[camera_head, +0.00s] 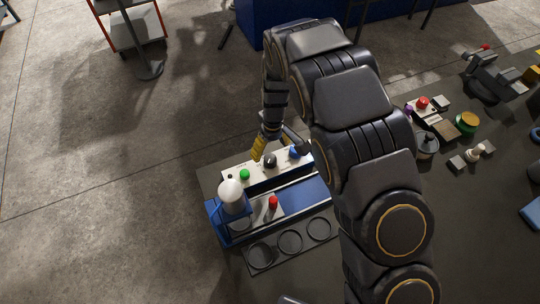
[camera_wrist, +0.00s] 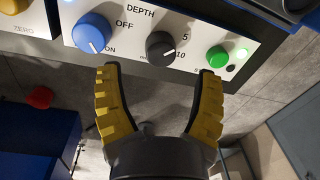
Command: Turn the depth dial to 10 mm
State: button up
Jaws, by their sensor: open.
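The depth dial is a black round knob (camera_wrist: 160,46) on a white panel (camera_wrist: 130,38) in the wrist view, under the word DEPTH, with 5 and 10 printed to its right. In the head view the dial (camera_head: 270,160) sits between a green button and a blue knob. My gripper (camera_wrist: 157,70) is open, its yellow-padded fingers spread to either side of the dial, with no contact visible. In the head view my gripper (camera_head: 268,149) is at the panel's back edge, partly hidden by my arm.
A blue ON/OFF knob (camera_wrist: 91,33) is left of the dial and a green button (camera_wrist: 216,57) right of it, near a fingertip. A white-topped post (camera_head: 231,192) and a red knob (camera_head: 273,202) stand on the blue press. Round recesses (camera_head: 290,242) lie in front.

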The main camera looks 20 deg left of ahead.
aim_at(271, 157)
notch_tip(271, 157, down, 4)
jog(key=shift+s+f, duration=0.15)
jog(key=c, duration=1.1)
jog(key=shift+c, duration=0.2)
jog(key=m, duration=0.5)
jog(key=shift+d+m, duration=0.1)
jog(key=shift+m, duration=0.3)
jog(key=m, duration=0.5)
jog(key=shift+d+m, duration=0.1)
jog(key=shift+m, duration=0.3)
jog(key=o, duration=1.1)
jog(key=shift+o, duration=0.2)
